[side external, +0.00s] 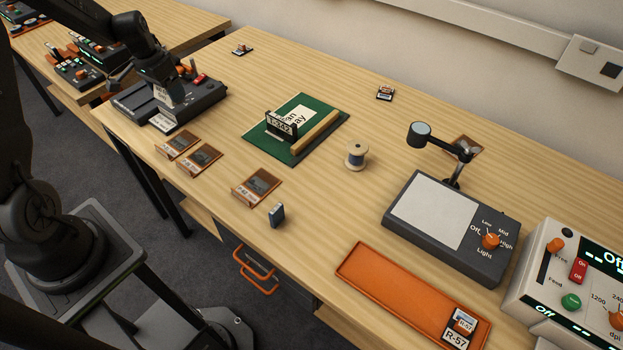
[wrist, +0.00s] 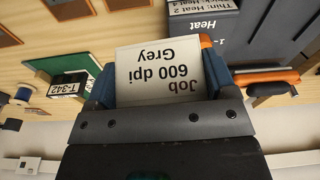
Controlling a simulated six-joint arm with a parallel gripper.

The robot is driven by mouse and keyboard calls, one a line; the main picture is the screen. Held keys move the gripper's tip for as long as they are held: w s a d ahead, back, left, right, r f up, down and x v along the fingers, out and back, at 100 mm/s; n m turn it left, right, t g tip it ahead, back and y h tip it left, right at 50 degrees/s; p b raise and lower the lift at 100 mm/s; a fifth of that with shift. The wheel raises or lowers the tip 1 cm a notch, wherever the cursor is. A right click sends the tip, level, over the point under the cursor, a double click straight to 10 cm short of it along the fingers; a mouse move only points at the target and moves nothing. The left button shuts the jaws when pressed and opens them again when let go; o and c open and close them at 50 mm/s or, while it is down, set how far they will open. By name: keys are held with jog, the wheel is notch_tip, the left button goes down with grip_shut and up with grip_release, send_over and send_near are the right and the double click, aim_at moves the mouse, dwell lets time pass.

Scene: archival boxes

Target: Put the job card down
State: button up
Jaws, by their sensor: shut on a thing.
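The job card is a white card printed "Job 600 dpi Grey"; it shows upside down in the wrist view (wrist: 160,72). My gripper (wrist: 160,86) is shut on it, with blue finger pads at its left and right edges. In the side external view my gripper (side external: 160,76) is at the upper left, with the white card (side external: 171,95) hanging below it. The card is in front of or over the dark heat device (side external: 205,98). I cannot tell whether the card touches anything.
A green mat (side external: 276,118) with a T-342 piece and a wooden bar lies right of the heat device. Brown holders (side external: 258,186) line the front edge. A spool (side external: 356,157), lamp panel (side external: 430,212), orange tray (side external: 385,292) and dpi control box (side external: 560,280) stand further right.

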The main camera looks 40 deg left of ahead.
jog(key=w+d+m+h, duration=0.1)
jog(key=w+d+m, duration=0.25)
jog(key=d, duration=0.35)
jog(key=w+d+m, duration=0.2)
jog(key=d+m, duration=0.2)
jog(key=d, duration=0.3)
jog(key=m+g+h, duration=0.1)
jog(key=m+g, duration=0.1)
jog(key=m, duration=0.9)
send_over(338, 212)
jog(key=a, duration=0.1)
notch_tip(338, 212, down, 6)
jog(key=shift+f, duration=0.15)
jog(key=shift+d+f, duration=0.3)
jog(key=shift+d, duration=0.05)
jog(key=shift+f, duration=1.9)
jog(key=shift+f, duration=0.15)
